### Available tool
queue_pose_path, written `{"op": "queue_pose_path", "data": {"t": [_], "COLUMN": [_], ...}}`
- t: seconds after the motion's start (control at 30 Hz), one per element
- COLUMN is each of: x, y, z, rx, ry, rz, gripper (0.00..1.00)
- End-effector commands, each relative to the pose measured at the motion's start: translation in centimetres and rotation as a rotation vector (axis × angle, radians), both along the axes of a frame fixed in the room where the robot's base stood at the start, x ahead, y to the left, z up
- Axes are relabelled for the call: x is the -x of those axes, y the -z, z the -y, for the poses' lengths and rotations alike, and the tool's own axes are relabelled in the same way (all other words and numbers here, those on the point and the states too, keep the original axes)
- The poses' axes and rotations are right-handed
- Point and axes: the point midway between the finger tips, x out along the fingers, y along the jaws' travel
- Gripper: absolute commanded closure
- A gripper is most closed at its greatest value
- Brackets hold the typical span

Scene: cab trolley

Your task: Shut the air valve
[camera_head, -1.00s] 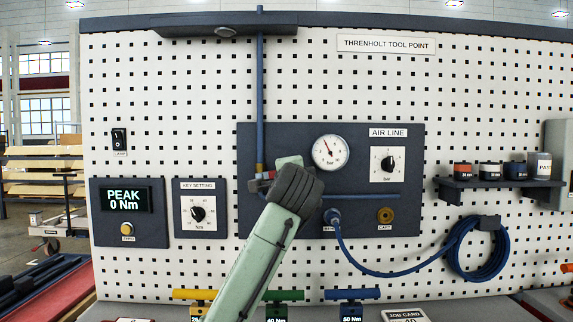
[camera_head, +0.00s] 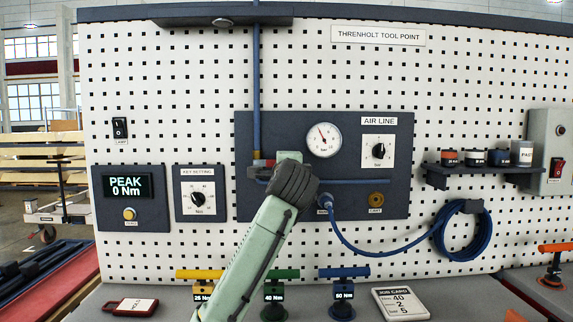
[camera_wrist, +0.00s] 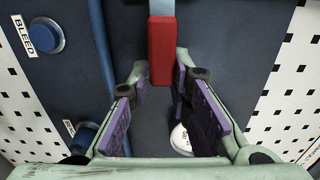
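The air valve sits at the foot of the blue vertical pipe (camera_head: 256,90) on the dark air-line panel (camera_head: 300,124). Its red lever (camera_head: 263,163) shows in the head view just left of my wrist, which hides part of the valve. In the wrist view the red lever (camera_wrist: 162,52) comes from the top centre with its end between the tips of my gripper (camera_wrist: 160,84). The purple-padded fingers are spread, with visible gaps on both sides of the lever. My gripper is open and holds nothing.
A pressure gauge (camera_head: 324,140) and a selector knob (camera_head: 378,151) are right of the valve. A blue bleed button (camera_wrist: 45,39) is beside it in the wrist view. A coiled blue hose (camera_head: 463,232) hangs right. Coloured-handled tools (camera_head: 282,274) stand below.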

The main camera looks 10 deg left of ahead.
Motion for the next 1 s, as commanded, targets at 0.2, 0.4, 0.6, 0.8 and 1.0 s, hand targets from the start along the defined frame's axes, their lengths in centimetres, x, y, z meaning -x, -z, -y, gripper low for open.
{"op": "queue_pose_path", "data": {"t": [0.2, 0.4, 0.6, 0.8, 1.0], "x": [0.0, 0.0, 0.3, 3.1, 6.1], "y": [0.1, 0.0, -0.1, -0.2, -0.1], "z": [0.0, 0.0, 0.1, 0.9, 1.7], "rx": [0.001, 0.001, 0.000, 0.001, 0.000], "ry": [0.000, 0.000, 0.001, 0.002, 0.001], "rz": [-0.001, 0.001, 0.003, 0.005, 0.003], "gripper": [0.67, 0.63, 0.63, 0.63, 0.63]}}
